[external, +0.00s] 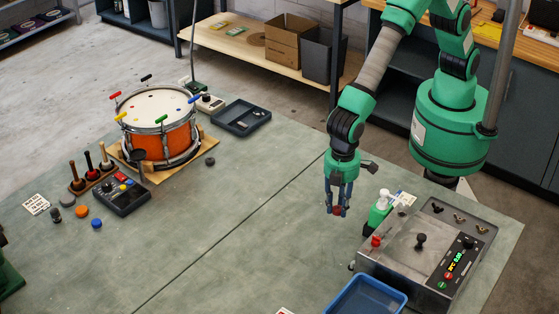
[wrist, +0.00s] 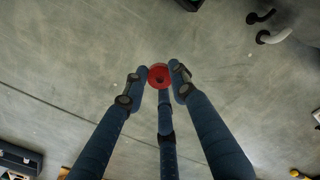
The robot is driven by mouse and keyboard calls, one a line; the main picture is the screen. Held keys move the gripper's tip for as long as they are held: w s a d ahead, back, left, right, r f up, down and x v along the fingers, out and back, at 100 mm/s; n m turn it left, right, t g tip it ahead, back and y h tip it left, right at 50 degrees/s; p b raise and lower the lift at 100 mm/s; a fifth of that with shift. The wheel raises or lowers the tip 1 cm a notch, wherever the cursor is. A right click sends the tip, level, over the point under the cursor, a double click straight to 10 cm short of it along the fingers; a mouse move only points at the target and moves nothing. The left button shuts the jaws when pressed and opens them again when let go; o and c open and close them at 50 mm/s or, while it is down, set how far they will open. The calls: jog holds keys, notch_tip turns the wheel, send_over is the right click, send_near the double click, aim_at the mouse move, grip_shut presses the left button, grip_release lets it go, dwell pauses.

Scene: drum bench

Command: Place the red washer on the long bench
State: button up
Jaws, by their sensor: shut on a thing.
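A small red washer (wrist: 159,76) with a dark centre hole shows between the fingertips of my gripper (wrist: 160,84) in the wrist view. The fingers are shut on it. In the external view my gripper (external: 338,207) points down, with the red washer (external: 337,211) at its tips, over the right part of the long bench (external: 255,240). The bench has a grey-green top with a dark seam across it. The gap between washer and bench top is hard to judge.
A metal control box (external: 425,250) and a blue bin (external: 366,297) stand to the right and front. A green bottle (external: 379,211) is close to my gripper's right. An orange drum (external: 158,130) and a dark tray (external: 241,117) are farther left. The bench middle is clear.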

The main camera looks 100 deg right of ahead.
dwell(0.3)
jog(key=shift+m, duration=0.7)
jog(key=w+d, duration=0.2)
jog(key=d, duration=0.1)
jog(key=w+d, duration=0.2)
jog(key=d, duration=0.2)
jog(key=w+d, duration=0.2)
jog(key=d, duration=0.1)
jog(key=shift+w+d+r, duration=0.1)
jog(key=shift+w+d, duration=0.05)
jog(key=shift+d, duration=0.1)
jog(key=shift+m, duration=0.9)
jog(key=w+d, duration=0.1)
jog(key=d, duration=0.3)
jog(key=w+d, duration=0.2)
jog(key=d, duration=0.3)
jog(key=w+d, duration=0.2)
jog(key=d, duration=0.2)
jog(key=shift+d, duration=0.35)
jog(key=shift+m, duration=0.6)
jog(key=d, duration=0.3)
jog(key=w+d, duration=0.1)
jog(key=d, duration=0.3)
jog(key=w+d, duration=0.1)
jog(key=d, duration=0.3)
jog(key=shift+r, duration=0.15)
jog(key=shift+m, duration=0.9)
jog(key=d, duration=1.4)
jog(key=shift+s+d+r, duration=0.1)
jog(key=shift+d, duration=0.1)
